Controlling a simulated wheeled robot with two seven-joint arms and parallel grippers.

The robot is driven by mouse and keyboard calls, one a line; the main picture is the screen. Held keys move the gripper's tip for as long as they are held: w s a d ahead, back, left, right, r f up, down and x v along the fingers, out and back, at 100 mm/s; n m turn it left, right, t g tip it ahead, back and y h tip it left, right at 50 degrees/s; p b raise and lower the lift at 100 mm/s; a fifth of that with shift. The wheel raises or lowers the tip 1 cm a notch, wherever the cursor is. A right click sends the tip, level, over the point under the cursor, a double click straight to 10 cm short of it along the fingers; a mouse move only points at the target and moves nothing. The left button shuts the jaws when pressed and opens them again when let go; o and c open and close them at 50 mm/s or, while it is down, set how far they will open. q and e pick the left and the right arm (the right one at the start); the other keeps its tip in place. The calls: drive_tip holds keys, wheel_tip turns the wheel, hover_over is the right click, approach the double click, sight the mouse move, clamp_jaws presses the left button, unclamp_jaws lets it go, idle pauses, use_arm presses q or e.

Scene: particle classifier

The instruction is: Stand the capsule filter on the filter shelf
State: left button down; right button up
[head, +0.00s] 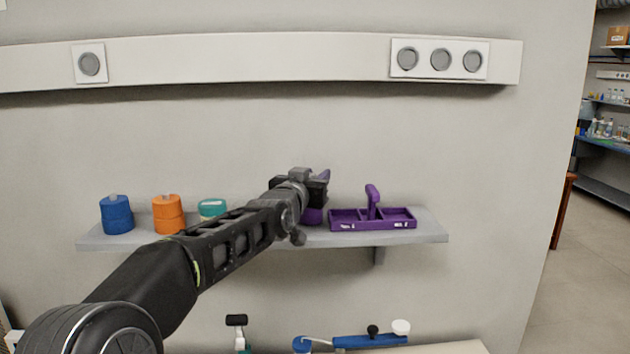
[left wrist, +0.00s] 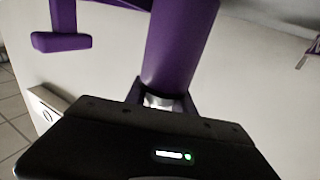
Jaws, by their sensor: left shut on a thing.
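The shelf (head: 265,240) is a grey board on the wall. My left gripper (head: 318,189) is over its middle, shut on a purple cylindrical piece that I take for the capsule filter (head: 312,216). Purple shows above and below the fingers in the head view; the gripper hides the rest. In the left wrist view the purple body (left wrist: 180,45) rises from between the fingers (left wrist: 160,98), with a pale band at the grip. Whether its base touches the shelf I cannot tell. My right gripper is not in view.
Blue (head: 116,215), orange (head: 168,214) and teal (head: 212,208) containers stand left on the shelf. A purple divided tray (head: 345,226) with an upright handle (head: 373,200) sits close right of my gripper. Below, a bench holds a blue tool (head: 365,341).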

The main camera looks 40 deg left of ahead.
use_arm(q)
drive_tip(key=shift+f, duration=0.15)
drive_tip(key=shift+f, duration=0.15)
drive_tip(key=c, duration=1.1)
unclamp_jaws()
drive_tip(key=shift+o, duration=0.2)
